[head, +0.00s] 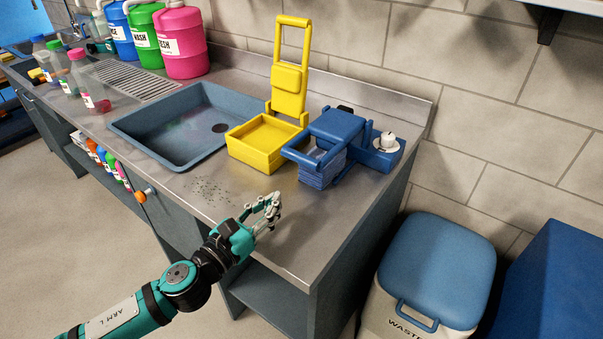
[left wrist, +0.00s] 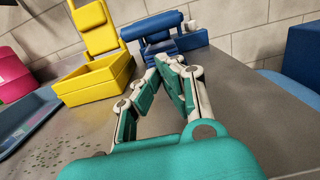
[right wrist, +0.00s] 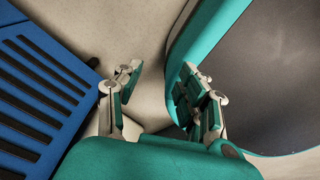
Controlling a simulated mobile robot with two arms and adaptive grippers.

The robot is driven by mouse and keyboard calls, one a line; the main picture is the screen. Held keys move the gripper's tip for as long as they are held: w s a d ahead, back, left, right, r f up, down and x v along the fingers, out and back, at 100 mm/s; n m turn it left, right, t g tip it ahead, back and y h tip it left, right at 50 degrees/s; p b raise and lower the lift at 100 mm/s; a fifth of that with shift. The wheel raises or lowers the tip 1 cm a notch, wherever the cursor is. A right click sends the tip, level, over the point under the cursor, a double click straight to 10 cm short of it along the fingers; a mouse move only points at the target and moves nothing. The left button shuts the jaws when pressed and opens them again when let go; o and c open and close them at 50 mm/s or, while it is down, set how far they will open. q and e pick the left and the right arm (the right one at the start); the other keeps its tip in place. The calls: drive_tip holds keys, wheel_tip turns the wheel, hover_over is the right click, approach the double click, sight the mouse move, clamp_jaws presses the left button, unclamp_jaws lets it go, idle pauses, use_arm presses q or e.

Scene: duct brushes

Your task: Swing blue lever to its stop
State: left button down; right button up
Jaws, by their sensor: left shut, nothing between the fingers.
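The blue lever (head: 338,124) belongs to a blue device at the right end of the steel counter. It lies low over a pleated blue block (head: 320,168), with its handle bar toward the front left. In the left wrist view the blue lever (left wrist: 152,27) is just beyond the fingertips. My left gripper (head: 270,204) is shut and empty above the counter's front part, in front of the lever and apart from it. My right gripper (right wrist: 158,80) shows only in the right wrist view, its fingers apart and empty.
A yellow box (head: 262,145) with its yellow frame raised upright stands left of the blue device. A sink (head: 185,125) lies further left. A white knob (head: 388,141) sits on the device's right side. A waste bin (head: 435,270) stands on the floor at right.

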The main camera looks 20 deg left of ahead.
use_arm(q)
drive_tip(key=shift+w+d+r, duration=0.15)
drive_tip(key=shift+w+r, duration=0.2)
drive_tip(key=shift+w, duration=0.1)
drive_tip(key=p+x, duration=0.1)
drive_tip(key=x, duration=0.2)
drive_tip(key=shift+w, duration=0.1)
drive_tip(key=x, duration=0.3)
drive_tip(key=shift+w+d+f+p, duration=0.15)
drive_tip(key=shift+w+p, duration=0.15)
drive_tip(key=shift+w+d, duration=0.1)
drive_tip(key=shift+w, duration=0.25)
use_arm(e)
drive_tip(key=shift+s+a+r, duration=0.25)
drive_tip(key=shift+s+r, duration=0.15)
drive_tip(key=shift+r, duration=0.1)
drive_tip(key=shift+s+a+r, duration=0.2)
drive_tip(key=shift+s+r, duration=0.15)
drive_tip(key=shift+r, duration=0.1)
